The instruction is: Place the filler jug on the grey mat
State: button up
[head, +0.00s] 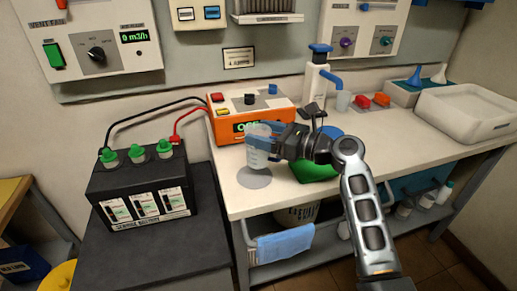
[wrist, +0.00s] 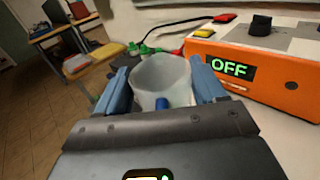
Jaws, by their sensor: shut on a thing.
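The filler jug (head: 258,150) is a translucent, whitish cup with markings. My gripper (head: 262,141) is shut on it, with blue fingers on both sides, and holds it upright. The jug also shows between the fingers (wrist: 165,84) in the wrist view. The grey mat (head: 254,179) is a round disc near the front left of the white bench. In the head view the jug is just above the mat in the picture; whether its base touches the mat I cannot tell.
The orange charger (head: 228,127), reading OFF (wrist: 232,68), stands behind the mat. A black battery (head: 143,187) with green caps is at left on a dark stand. A green item (head: 316,168) lies right of the mat. A white tub (head: 468,110) is at far right.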

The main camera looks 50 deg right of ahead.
jog(key=shift+w+a+f, duration=0.35)
jog(key=shift+a+f, duration=0.05)
jog(key=shift+f, duration=1.95)
jog(key=shift+f, duration=0.15)
jog(key=o, duration=1.5)
jog(key=shift+o, duration=0.2)
